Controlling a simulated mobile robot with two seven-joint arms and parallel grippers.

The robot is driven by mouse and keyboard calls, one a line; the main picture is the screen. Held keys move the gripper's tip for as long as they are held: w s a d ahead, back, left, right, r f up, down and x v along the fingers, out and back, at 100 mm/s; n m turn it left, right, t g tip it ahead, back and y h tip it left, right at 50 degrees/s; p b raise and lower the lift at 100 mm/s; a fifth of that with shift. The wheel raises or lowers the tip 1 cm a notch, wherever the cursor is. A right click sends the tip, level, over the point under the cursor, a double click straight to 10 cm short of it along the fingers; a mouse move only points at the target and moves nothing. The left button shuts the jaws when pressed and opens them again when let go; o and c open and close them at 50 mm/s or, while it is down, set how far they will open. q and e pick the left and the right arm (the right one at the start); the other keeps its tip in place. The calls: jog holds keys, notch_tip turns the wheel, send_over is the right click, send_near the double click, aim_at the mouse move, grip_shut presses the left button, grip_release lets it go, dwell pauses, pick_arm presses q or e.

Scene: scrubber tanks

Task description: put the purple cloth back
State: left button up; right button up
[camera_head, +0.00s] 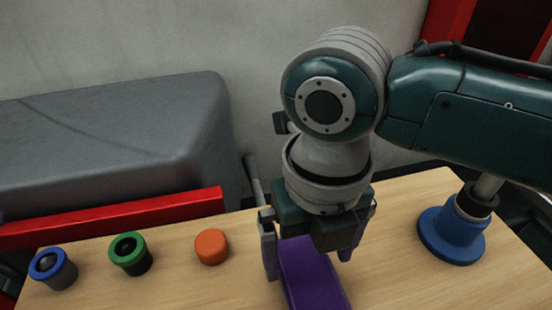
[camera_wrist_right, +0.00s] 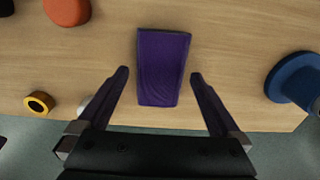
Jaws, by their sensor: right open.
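The purple cloth (camera_head: 312,280), a flat oblong, lies on the wooden table below my right gripper. In the right wrist view the whole cloth (camera_wrist_right: 162,65) shows, its near part between the finger lines. My right gripper (camera_head: 308,268) is open and points down, one finger to each side of the cloth. In the right wrist view the open fingers (camera_wrist_right: 160,73) have clear gaps to both edges of the cloth. I cannot tell how high the fingertips are above the table. In the head view the gripper hides the cloth's far end. My left gripper is not in view.
On the table, left of the gripper, stand an orange cylinder (camera_head: 211,247), a green-rimmed cup (camera_head: 130,253) and a blue-rimmed cup (camera_head: 54,268). A blue round base with a post (camera_head: 450,236) stands at right. A yellow ring (camera_wrist_right: 39,102) sits near the table edge.

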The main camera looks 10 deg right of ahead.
aim_at(307, 268)
notch_tip(307, 268, up, 10)
jog(key=p, duration=0.2)
jog(key=s+a+f+m+t+y, duration=0.1)
jog(key=s+a+m+y, duration=0.15)
jog(key=m, duration=0.55)
jog(key=s+a+f+m+t+y, duration=0.15)
jog(key=s+m, duration=0.25)
jog(key=m, duration=0.4)
jog(key=s+d+m+t+h, duration=0.1)
jog(key=s+d+m+h, duration=0.2)
jog(key=d+m, duration=1)
jog(key=s+f+m, duration=0.1)
jog(key=s+m, duration=0.2)
jog(key=m, duration=0.2)
jog(key=shift+s+d+m+h, duration=0.2)
jog(key=shift+m+h, duration=0.1)
jog(key=shift+h, duration=0.1)
jog(key=shift+w, duration=0.1)
